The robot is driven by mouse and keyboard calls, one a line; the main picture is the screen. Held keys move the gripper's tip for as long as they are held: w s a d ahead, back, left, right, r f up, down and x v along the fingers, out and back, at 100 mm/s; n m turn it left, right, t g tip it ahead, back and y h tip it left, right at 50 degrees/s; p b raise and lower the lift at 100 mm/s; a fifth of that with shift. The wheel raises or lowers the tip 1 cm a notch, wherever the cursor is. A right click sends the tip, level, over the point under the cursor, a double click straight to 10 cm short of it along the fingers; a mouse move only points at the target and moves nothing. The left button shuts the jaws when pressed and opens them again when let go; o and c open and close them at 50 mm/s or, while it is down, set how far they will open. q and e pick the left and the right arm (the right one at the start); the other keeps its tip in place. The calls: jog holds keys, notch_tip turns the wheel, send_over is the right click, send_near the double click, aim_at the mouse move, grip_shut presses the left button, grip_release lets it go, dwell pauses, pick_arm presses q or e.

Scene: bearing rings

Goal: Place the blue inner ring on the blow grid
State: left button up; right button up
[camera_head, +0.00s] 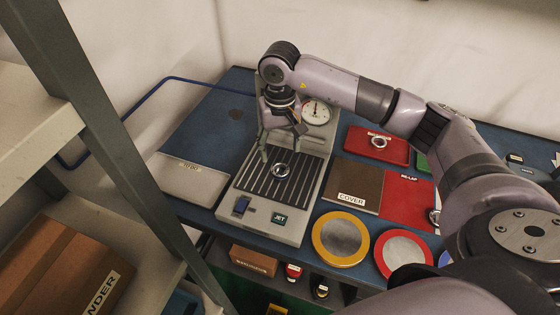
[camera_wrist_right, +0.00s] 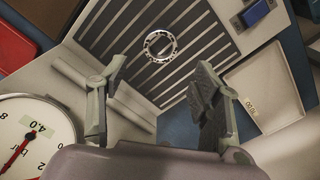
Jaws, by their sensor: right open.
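A bare-metal ring (camera_head: 281,170) lies flat on the slatted blow grid (camera_head: 252,187) of the grey gauge station; no blue shows on it. In the right wrist view the ring (camera_wrist_right: 160,46) lies on the dark slats (camera_wrist_right: 185,85), beyond the fingertips. My right gripper (camera_head: 280,142) is open and empty, just behind and above the ring, not touching it. In the right wrist view its two fingers (camera_wrist_right: 160,75) stand wide apart. My left gripper is not in view.
A round gauge (camera_head: 316,112) stands behind the grid, and a JET button (camera_head: 279,219) is at its front. A pale tray (camera_head: 188,177) is to the left. A red tray (camera_head: 402,152) holds another ring (camera_head: 378,142). Yellow-rimmed (camera_head: 341,263) and red-rimmed (camera_head: 425,268) discs lie front right.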

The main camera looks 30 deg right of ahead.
notch_tip(320, 180, up, 5)
jog(key=shift+r+b, duration=0.15)
jog(key=shift+b, duration=0.2)
jog(key=shift+s, duration=0.1)
